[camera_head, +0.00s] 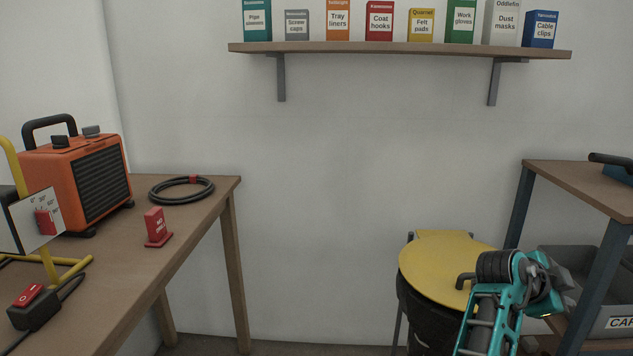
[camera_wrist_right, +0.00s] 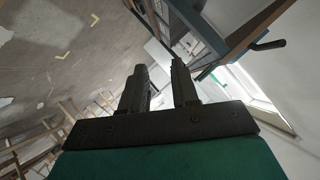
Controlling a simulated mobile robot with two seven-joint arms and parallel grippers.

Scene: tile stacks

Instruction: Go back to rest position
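My left arm and left gripper are in neither view.
A wall shelf (camera_head: 400,48) holds several boxes. A yellow lid (camera_head: 445,262) and a rack (camera_head: 575,180) stand at right.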

